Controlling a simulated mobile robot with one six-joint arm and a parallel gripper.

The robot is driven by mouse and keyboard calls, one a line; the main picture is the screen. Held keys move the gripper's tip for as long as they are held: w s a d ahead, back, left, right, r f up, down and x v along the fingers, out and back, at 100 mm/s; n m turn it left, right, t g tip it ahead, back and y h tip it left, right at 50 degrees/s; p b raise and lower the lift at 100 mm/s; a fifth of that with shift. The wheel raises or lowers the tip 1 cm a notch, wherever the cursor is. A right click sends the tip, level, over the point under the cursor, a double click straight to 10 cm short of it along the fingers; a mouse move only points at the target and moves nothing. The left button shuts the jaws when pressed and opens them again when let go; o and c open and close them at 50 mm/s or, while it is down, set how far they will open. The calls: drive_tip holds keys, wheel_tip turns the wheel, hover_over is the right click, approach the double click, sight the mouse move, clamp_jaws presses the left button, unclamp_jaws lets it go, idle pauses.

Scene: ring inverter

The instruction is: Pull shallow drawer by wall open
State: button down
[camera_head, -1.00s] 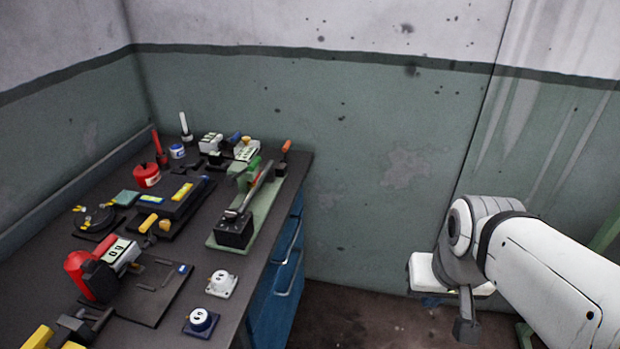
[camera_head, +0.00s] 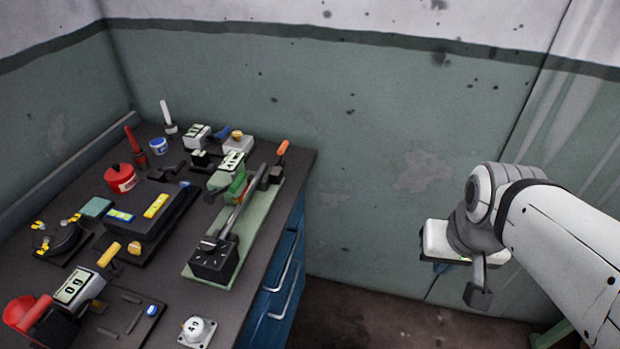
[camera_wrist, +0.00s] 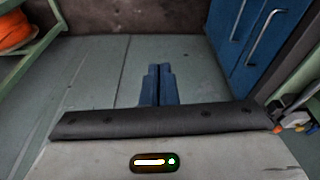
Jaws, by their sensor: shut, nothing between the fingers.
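The blue drawer cabinet (camera_head: 276,300) stands under the bench at its right end, close to the wall. Two bright bar handles show on its front; the upper one (camera_head: 285,262) is on a shallow drawer front. The drawer fronts look flush and shut. In the wrist view the blue cabinet front (camera_wrist: 237,30) and a bar handle (camera_wrist: 264,36) are at the upper right.
The bench top (camera_head: 160,285) carries several tools and devices, including a green-based lever press (camera_head: 235,235) near its right edge. The floor (camera_head: 350,318) between cabinet and arm is clear. A green shelf with an orange coil (camera_wrist: 14,32) stands at the wrist view's upper left.

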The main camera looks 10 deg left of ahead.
drive_tip(key=w+a+f+n+t+h+p, duration=0.1)
drive_tip(key=w+f+n+t+p, duration=0.15)
drive_tip(key=w, duration=0.65)
drive_tip(key=w+f+n+t+p, duration=0.1)
drive_tip(key=w+n, duration=0.2)
drive_tip(key=w, duration=0.5)
drive_tip(key=w+a+f+n+y, duration=0.2)
drive_tip(key=w+a+f+n, duration=0.2)
drive_tip(key=w+a, duration=0.15)
drive_tip(key=n+g+y+p, duration=0.3)
drive_tip(key=n+g+y, duration=0.2)
drive_tip(key=n+y, duration=0.3)
approach(276, 258)
drive_tip(key=shift+m, duration=0.25)
drive_tip(key=x, duration=0.4)
drive_tip(key=shift+w+a+f, duration=0.15)
drive_tip(key=shift+w+a, duration=0.05)
drive_tip(key=shift+a, duration=0.05)
